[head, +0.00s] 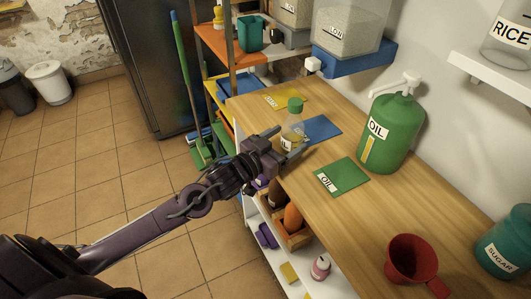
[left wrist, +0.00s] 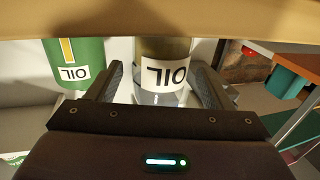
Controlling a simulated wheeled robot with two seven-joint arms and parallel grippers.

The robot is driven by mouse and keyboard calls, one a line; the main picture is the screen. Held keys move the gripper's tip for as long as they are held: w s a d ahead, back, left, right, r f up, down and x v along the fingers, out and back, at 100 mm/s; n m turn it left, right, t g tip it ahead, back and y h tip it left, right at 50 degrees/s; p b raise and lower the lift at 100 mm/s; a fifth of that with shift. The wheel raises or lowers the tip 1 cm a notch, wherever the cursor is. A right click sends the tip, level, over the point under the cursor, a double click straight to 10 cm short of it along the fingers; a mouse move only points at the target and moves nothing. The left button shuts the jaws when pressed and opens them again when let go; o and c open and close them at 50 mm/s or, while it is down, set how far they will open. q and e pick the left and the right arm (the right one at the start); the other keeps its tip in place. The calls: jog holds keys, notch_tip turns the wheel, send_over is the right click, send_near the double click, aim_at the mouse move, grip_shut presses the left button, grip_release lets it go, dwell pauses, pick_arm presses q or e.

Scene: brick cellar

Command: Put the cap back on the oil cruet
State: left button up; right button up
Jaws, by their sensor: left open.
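The oil cruet (head: 292,133) stands upright near the left edge of the wooden counter, a clear bottle with a white label. A green cap (head: 295,105) sits at its top; I cannot tell how firmly it is seated. My left gripper (head: 286,144) is low at the cruet, with its fingers open on either side of the bottle. In the left wrist view, the cruet (left wrist: 162,85) shows upside down between the two open fingers (left wrist: 158,98), with gaps beside it. Its top is out of that view. My right gripper is not in view.
A blue mat (head: 320,130), a green OIL mat (head: 341,177) and a yellow mat (head: 285,97) lie on the counter (head: 350,220).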

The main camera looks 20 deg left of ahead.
pick_arm(q)
jog(key=v, duration=0.9)
dwell(0.5)
jog(key=s+a+f+n+g+y, duration=0.1)
jog(key=a+f+n+g+y, duration=0.15)
jog(key=a+f, duration=0.7)
jog(key=s+a+f+n+g+y, duration=0.1)
jog(key=s+a+f+g+y, duration=0.2)
jog(key=f, duration=1.4)
jog(key=s+f+g+y, duration=0.1)
jog(key=s+f, duration=0.4)
jog(key=f, duration=0.3)
jog(key=s+f+g+y, duration=0.2)
jog(key=s+f, duration=0.2)
jog(key=f, duration=0.4)
jog(key=s+d+f+g, duration=0.2)
jog(key=s+d+f, duration=0.2)
jog(key=s, duration=0.4)
jog(key=s+d+f+m+g+h, duration=0.1)
jog(key=s+d+f+g, duration=0.1)
jog(key=s+f, duration=0.5)
jog(key=s+d+f+g, duration=0.3)
jog(key=s+d+f, duration=0.2)
jog(key=s, duration=0.6)
jog(key=shift+d+f, duration=0.3)
jog(key=shift+s+h, duration=0.1)
jog(key=shift+h, duration=0.15)
